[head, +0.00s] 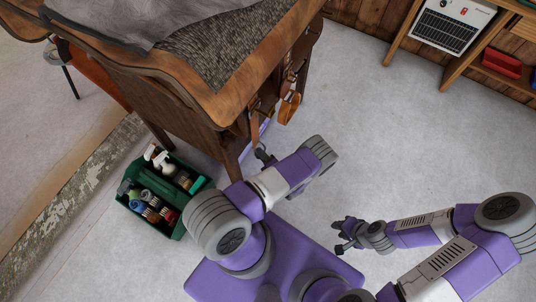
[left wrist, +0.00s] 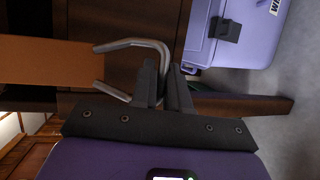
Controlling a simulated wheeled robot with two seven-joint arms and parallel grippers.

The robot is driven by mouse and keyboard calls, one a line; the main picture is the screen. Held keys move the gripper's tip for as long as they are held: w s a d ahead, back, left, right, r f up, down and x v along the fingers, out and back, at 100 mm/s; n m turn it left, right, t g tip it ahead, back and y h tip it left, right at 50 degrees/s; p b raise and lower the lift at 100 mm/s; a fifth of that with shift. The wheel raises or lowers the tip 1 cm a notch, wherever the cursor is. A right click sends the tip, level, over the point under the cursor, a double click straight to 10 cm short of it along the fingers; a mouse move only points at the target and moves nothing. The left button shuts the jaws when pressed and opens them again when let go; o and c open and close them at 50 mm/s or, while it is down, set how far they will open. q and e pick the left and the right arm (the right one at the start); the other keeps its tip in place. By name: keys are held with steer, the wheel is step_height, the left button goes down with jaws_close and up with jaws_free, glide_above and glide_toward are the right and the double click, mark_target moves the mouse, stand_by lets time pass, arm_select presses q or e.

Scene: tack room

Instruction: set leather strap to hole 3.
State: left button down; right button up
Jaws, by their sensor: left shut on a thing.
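In the left wrist view a flat tan-brown leather strap (left wrist: 40,62) comes in from the left. A bent metal buckle frame (left wrist: 135,43) stands at its end. My left gripper (left wrist: 165,85) is shut on the buckle's edge, close to the strap's end; the fingers hide the held part. No strap holes can be made out. In the head view my left gripper (head: 264,156) is low beside the wooden bench's near right corner, below the hanging leather. My right gripper (head: 342,235) is open and empty over the bare floor, away from the strap.
The wooden bench (head: 190,90) with a grey cloth (head: 130,18) fills the upper left. A green caddy (head: 190,212) of bottles stands on the floor at left. A lilac box (left wrist: 235,35) stands behind my left gripper. A heater (head: 452,25) is at upper right. The floor at right is clear.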

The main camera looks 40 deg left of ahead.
arm_select(q)
steer(key=c, duration=1.2)
jaws_free()
steer(key=p+v, duration=0.1)
steer(key=v, duration=0.6)
steer(key=shift+d, duration=0.25)
steer(key=shift+s, duration=0.1)
